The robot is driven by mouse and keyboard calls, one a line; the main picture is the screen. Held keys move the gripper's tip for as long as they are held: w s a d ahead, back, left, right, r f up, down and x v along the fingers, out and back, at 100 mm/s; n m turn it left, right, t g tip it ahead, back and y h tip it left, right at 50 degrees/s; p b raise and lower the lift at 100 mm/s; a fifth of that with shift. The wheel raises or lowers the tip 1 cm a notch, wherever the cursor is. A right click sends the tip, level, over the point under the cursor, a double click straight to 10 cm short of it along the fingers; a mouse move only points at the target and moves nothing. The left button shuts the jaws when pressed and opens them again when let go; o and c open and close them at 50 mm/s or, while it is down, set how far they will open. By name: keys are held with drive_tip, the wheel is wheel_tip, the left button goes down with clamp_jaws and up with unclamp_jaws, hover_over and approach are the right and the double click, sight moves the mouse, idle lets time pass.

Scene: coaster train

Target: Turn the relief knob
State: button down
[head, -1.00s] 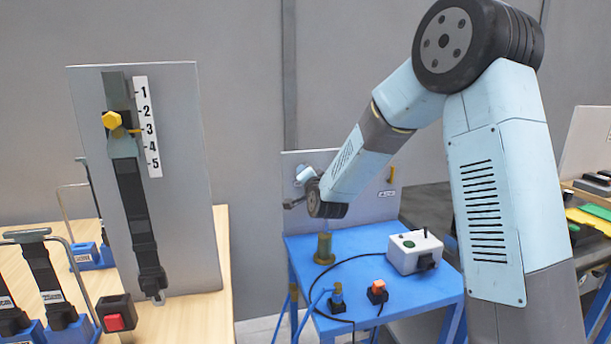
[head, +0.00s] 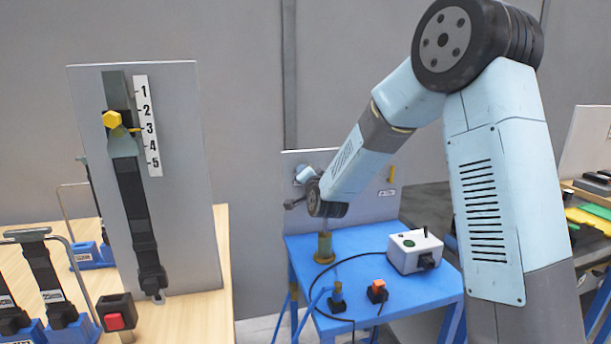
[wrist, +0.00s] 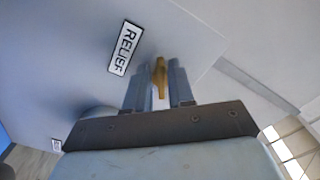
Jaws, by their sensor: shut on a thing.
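The relief knob (wrist: 159,78) is a narrow brass-yellow piece on a grey panel, beside a white label (wrist: 125,48) reading RELIEF in the wrist view. My gripper (wrist: 161,70) has a grey finger on each side of the knob and is shut on it. The knob's long side runs roughly along the fingers. In the head view, my arm's wrist end is in front of the grey panel (head: 368,207) above the blue table, and it hides the fingers and the knob in their grip.
The blue table (head: 405,296) carries a brass cylinder (head: 325,247), a white box with a green button (head: 415,250), and small connectors with cables. A yellow piece (head: 391,174) shows on the panel's right. A wooden bench with a numbered strap board (head: 185,210) stands left.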

drive_tip(key=shift+d+f, duration=0.1)
drive_tip(key=shift+f, duration=0.15)
drive_tip(key=c, duration=1.3)
unclamp_jaws()
drive_tip(key=shift+o, duration=1.4)
drive_tip(key=shift+r, duration=0.15)
drive_tip(key=v, duration=1.3)
drive_tip(key=shift+s, duration=0.3)
